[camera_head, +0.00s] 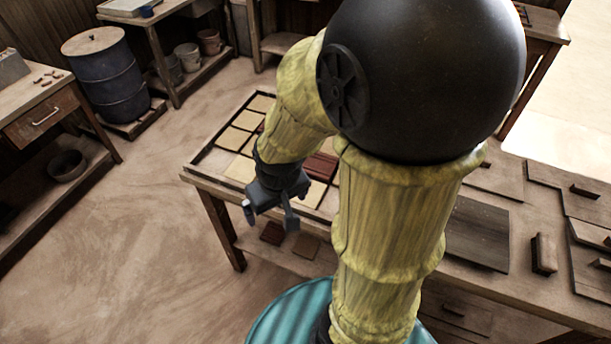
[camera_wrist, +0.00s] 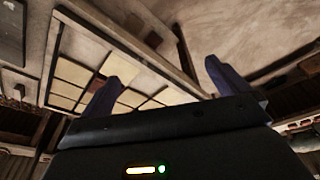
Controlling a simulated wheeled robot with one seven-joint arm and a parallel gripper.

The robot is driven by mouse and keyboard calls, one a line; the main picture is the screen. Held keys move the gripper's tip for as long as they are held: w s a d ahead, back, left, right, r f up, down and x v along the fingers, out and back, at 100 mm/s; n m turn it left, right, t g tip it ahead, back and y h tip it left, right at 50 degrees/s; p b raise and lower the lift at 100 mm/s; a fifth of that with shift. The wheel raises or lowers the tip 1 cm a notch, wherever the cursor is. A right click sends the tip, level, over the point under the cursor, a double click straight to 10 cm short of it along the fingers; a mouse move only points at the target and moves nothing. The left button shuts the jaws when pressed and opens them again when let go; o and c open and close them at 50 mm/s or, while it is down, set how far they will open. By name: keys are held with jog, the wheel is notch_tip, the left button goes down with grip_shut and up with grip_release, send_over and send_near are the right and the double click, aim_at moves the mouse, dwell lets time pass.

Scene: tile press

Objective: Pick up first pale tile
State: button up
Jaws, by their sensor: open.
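Several pale tiles (camera_head: 234,138) lie in rows in a dark-rimmed tray (camera_head: 204,151) on the workbench, with some dark red tiles (camera_head: 320,166) among them. My gripper (camera_head: 270,215) is open and empty, by the tray's near left edge and apart from the tiles. My arm hides part of the tray. In the wrist view the two fingers (camera_wrist: 161,84) stand apart with nothing between them. The pale tiles (camera_wrist: 72,71) show beyond the left finger, with the tray rim crossing the picture.
Dark boards (camera_head: 478,232) and a wooden block (camera_head: 543,254) lie on the bench at right. Loose tiles (camera_head: 272,233) rest on the lower shelf. A blue drum (camera_head: 106,78) stands at back left, a side bench (camera_head: 40,105) at left. The floor between is clear.

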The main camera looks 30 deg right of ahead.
notch_tip(320, 180, up, 8)
jog(key=w+d+n+p, duration=0.2)
jog(key=n+p, duration=0.3)
jog(key=p, duration=0.2)
jog(key=w+d+f+n+g, duration=0.1)
jog(key=w+d+f+n, duration=0.2)
jog(key=n, duration=0.7)
jog(key=w+d+f+n+h+p, duration=0.1)
jog(key=w+d+f+n, duration=0.3)
jog(key=n, duration=0.6)
jog(key=shift+w+d+g, duration=0.4)
jog(key=shift+w+d, duration=0.25)
jog(key=shift+d, duration=0.55)
jog(key=f+b, duration=0.1)
jog(key=f, duration=0.6)
jog(key=w+d+f+b, duration=0.1)
jog(key=f, duration=0.3)
jog(key=shift+f+b, duration=0.2)
jog(key=shift+b, duration=0.1)
jog(key=shift+f, duration=0.4)
